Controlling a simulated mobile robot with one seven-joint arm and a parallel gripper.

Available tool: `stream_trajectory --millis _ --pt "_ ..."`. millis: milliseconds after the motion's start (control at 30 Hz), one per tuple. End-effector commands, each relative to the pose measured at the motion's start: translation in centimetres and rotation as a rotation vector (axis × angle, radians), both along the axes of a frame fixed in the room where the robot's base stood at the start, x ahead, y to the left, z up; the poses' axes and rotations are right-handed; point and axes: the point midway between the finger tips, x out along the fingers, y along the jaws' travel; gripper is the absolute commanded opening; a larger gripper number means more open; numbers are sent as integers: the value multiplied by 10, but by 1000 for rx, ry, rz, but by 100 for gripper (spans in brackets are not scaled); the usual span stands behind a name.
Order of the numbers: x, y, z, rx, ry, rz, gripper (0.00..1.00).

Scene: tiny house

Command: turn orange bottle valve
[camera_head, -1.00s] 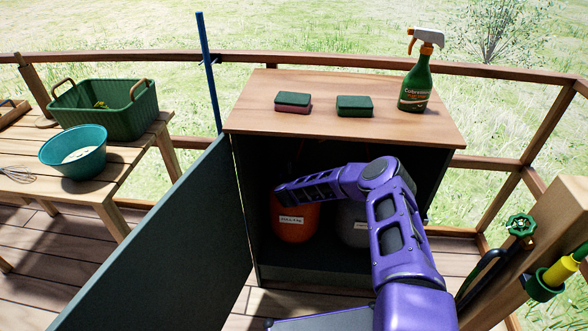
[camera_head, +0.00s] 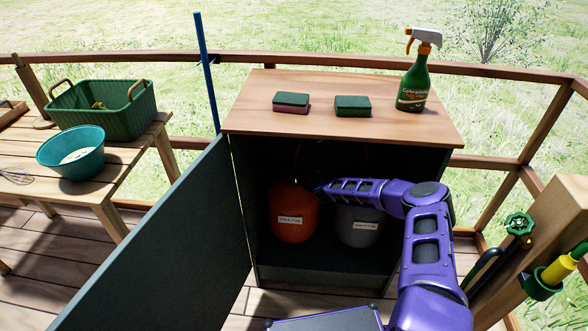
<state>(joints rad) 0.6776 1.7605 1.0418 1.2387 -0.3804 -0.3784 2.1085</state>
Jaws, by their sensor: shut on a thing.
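The orange bottle (camera_head: 291,218) stands upright inside the open cabinet, on the left, with a white label on its front. Its valve is at the top in deep shade and I cannot make it out. My purple arm reaches in from the right, above the grey bottle (camera_head: 358,229). My gripper (camera_head: 318,187) is at the upper right side of the orange bottle, small and dark, and shut on the valve there. The fingers and how far the valve is turned cannot be seen clearly.
The cabinet door (camera_head: 165,245) stands open on the left. On the cabinet top (camera_head: 320,85) are two sponges (camera_head: 291,102) and a spray bottle (camera_head: 414,82). A wooden post with a green tap (camera_head: 519,224) stands at the right. A table with a basin (camera_head: 72,152) is at the left.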

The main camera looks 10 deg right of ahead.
Motion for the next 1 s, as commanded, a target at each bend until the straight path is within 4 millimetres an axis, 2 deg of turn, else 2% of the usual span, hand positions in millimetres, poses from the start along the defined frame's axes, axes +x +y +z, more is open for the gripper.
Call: stream_trajectory --millis 33,500,1000 --pt "0 -5 -3 6 3 30 0" --pt "5 -11 -1 -2 2 377 0" --pt "7 -14 -1 -5 2 539 0"
